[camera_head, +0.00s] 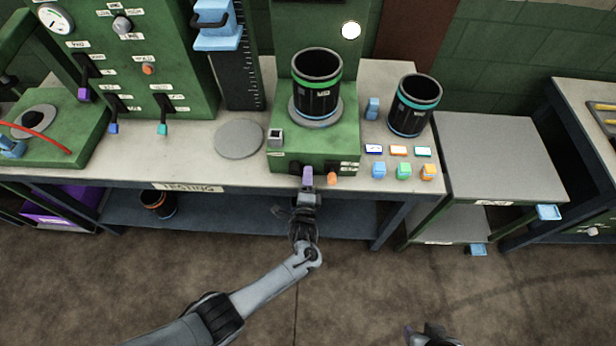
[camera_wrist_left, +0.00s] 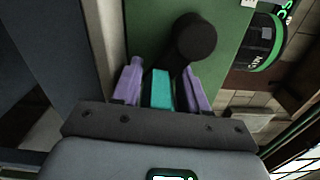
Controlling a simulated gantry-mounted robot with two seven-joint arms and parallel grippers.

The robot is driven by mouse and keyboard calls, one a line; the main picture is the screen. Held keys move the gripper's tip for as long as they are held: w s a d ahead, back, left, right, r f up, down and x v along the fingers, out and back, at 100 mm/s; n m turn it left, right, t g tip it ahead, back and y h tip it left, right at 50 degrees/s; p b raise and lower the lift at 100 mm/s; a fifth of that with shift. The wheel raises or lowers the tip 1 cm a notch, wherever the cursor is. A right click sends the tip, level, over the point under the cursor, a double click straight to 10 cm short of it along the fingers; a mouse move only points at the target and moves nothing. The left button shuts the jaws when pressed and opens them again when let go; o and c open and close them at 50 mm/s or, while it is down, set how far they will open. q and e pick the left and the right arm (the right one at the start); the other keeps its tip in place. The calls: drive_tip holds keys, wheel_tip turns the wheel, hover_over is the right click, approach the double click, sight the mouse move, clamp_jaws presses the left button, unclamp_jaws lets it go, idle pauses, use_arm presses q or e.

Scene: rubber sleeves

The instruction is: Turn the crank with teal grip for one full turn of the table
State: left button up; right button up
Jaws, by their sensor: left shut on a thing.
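The crank's teal grip (camera_wrist_left: 160,90) is between the two purple fingers of my left gripper (camera_wrist_left: 162,85), which is shut on it. The dark crank hub (camera_wrist_left: 195,38) sits against the green housing above the grip in the left wrist view. In the head view my left gripper (camera_head: 307,177) is at the front face of the green machine (camera_head: 335,148) and hides the grip. The round grey table (camera_head: 318,122) on the machine carries a black sleeve with a green band (camera_head: 316,88), standing upright. My right gripper (camera_head: 408,329) is only partly in view at the bottom edge.
An orange knob (camera_head: 332,178) is just right of my left gripper. A black sleeve with a teal band (camera_head: 410,112) and several small coloured blocks stand on the bench right of the machine. A flat grey disc (camera_head: 238,140) lies to the left. The floor in front is clear.

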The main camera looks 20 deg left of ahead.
use_arm(q)
drive_tip(key=shift+s+a+f, duration=0.1)
drive_tip(key=shift+a+f, duration=0.05)
drive_tip(key=shift+f, duration=0.05)
idle(0.3)
drive_tip(key=o, duration=0.8)
